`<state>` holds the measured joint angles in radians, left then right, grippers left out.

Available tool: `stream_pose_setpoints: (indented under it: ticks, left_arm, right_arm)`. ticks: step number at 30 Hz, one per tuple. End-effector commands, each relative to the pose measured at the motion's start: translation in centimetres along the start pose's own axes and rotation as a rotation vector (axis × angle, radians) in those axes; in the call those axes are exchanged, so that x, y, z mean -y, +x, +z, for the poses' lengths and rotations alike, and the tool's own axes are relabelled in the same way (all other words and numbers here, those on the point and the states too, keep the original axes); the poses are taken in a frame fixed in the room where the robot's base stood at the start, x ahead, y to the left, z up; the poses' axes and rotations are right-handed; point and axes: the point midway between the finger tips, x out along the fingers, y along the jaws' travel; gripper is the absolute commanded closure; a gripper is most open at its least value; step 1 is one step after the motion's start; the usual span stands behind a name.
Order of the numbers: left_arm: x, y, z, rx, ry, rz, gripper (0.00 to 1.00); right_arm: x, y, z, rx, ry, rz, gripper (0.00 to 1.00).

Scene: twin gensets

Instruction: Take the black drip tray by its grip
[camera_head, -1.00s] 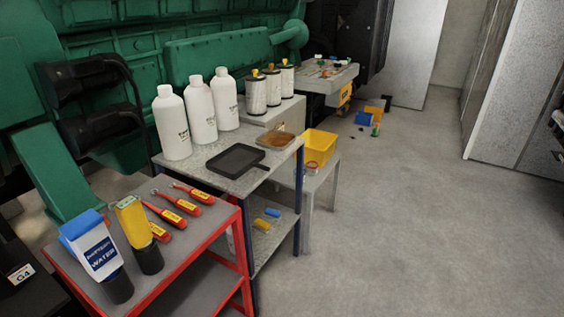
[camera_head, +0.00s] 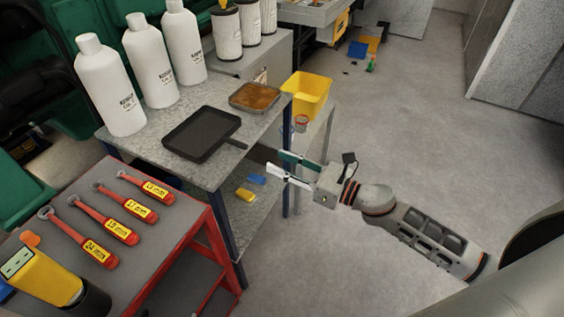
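The black drip tray (camera_head: 201,135) lies flat on the grey metal table. Its short grip (camera_head: 236,144) points right, towards the table's edge. My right gripper (camera_head: 274,161) comes in from the right, beyond the table's right edge. My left gripper is not in view.
A pan with brown contents (camera_head: 254,97) sits behind the tray. White bottles (camera_head: 149,63) stand behind and left. A yellow bin (camera_head: 306,95) is beyond the table. A red cart (camera_head: 118,223) with several wrenches stands in front. The floor at right is clear.

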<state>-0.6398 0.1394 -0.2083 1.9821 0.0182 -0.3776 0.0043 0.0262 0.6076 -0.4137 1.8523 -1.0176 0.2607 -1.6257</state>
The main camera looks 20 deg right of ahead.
Motion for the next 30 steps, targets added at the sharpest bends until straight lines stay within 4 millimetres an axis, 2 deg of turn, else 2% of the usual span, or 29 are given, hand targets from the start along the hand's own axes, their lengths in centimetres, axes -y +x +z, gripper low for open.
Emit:
stream_pose_setpoints:
  ticks: [3, 8, 19, 30]
  left_arm:
    - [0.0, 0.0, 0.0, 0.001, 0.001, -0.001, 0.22]
    - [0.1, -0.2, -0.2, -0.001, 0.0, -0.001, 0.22]
    - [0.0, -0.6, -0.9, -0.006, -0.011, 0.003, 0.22]
    - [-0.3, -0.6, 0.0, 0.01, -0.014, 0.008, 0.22]
  right_arm:
    - [0.1, 0.3, 0.3, -0.006, -0.087, 0.02, 0.67]
    - [0.1, 1.3, 0.5, -0.004, -0.097, 0.02, 0.67]
    - [0.0, 5.2, 0.6, -0.003, -0.093, 0.02, 0.67]
    - [-0.1, 9.2, 0.3, -0.004, -0.094, 0.019, 0.67]
